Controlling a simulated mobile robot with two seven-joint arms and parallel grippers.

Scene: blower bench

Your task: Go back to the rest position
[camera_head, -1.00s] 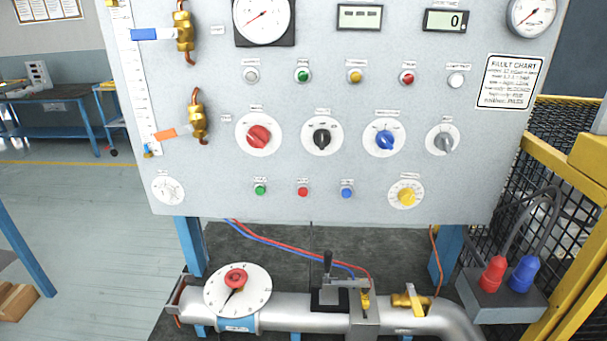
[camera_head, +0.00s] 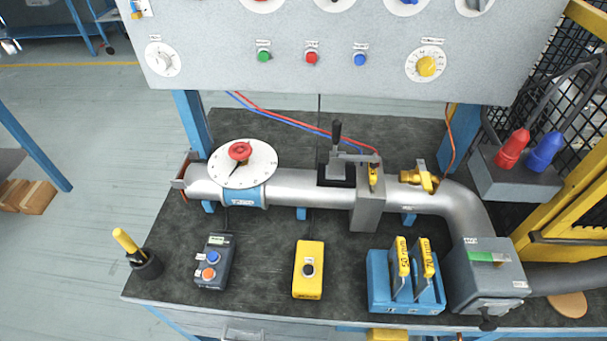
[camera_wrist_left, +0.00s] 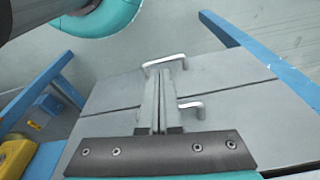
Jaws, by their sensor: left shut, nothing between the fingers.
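My left gripper (camera_wrist_left: 160,103) shows in the left wrist view with its two fingers together and nothing between them. It hangs in front of grey drawer fronts (camera_wrist_left: 110,105) with metal handles, and no bench-top item is near its fingers. Neither gripper shows in the head view. The blower bench (camera_head: 290,125) in the head view has a dark top with a silver pipe (camera_head: 310,185) across it.
On the bench top stand a grey button box (camera_head: 213,262), a yellow button box (camera_head: 308,270), a blue holder (camera_head: 405,285) with yellow plates, and a yellow-handled tool in a dark cup (camera_head: 148,265). A yellow guard frame (camera_head: 575,190) stands at the right.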

